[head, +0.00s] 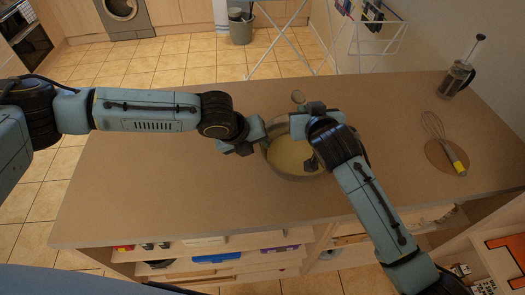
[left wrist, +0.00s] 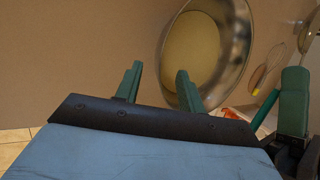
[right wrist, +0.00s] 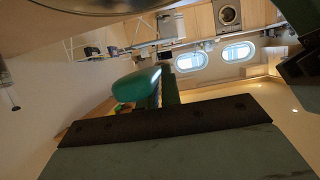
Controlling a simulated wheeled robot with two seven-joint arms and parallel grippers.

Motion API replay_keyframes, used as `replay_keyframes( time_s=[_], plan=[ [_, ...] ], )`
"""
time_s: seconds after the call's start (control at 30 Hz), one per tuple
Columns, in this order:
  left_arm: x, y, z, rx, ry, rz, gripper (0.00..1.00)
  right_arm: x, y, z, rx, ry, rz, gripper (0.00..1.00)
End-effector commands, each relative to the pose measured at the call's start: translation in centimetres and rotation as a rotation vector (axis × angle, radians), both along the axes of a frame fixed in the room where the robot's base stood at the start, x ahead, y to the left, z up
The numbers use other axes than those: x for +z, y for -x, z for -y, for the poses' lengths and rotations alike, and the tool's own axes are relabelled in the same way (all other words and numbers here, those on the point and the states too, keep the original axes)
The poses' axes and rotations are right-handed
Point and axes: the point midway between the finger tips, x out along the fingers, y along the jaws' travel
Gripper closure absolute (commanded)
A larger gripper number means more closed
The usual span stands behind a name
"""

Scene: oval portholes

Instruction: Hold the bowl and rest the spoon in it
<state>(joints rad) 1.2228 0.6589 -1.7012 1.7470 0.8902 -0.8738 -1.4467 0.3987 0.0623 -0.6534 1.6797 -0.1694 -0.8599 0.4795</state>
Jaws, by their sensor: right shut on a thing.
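A round metal bowl (head: 290,158) with a pale yellowish inside stands on the brown counter; it also shows in the left wrist view (left wrist: 207,45). My left gripper (head: 260,137) is at the bowl's left rim; its fingers (left wrist: 158,78) are apart, with the rim close to the right finger. I cannot tell whether they touch it. My right gripper (head: 304,122) is over the bowl's right and far side, shut on what seems to be the spoon (head: 298,96). The spoon's round end shows beyond the far rim; the rest is hidden by the gripper.
A whisk (head: 434,127) with a yellow handle lies on a round brown mat (head: 440,157) at the right. A French press (head: 456,80) stands at the far right corner. The counter's left part (head: 150,185) is clear. A drying rack (head: 290,45) stands behind the counter.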

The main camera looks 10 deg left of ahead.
Motion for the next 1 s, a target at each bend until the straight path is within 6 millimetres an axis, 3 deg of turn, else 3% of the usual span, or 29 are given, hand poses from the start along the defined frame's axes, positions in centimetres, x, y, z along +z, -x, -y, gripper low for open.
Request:
replay_keyframes(
  time_s=[0.2, 0.43, 0.9, 1.0],
  plan=[
    [-3.8, -1.7, 1.3, 0.002, 0.000, -0.002, 0.61, 0.0, 0.0, 0.0, 0.000, 0.000, 0.000, 1.00],
    [-6.4, -2.9, 2.1, 0.002, 0.001, -0.002, 0.61, 0.0, 0.0, 0.0, 0.000, 0.000, 0.000, 1.00],
    [-7.4, -3.4, 2.4, 0.001, 0.003, 0.000, 0.61, 0.0, 0.0, 0.0, 0.000, 0.000, 0.001, 1.00],
    [-7.4, -3.4, 2.4, 0.001, 0.003, 0.000, 0.71, 0.0, 0.0, 0.0, 0.000, 0.000, 0.000, 1.00]
  ],
)
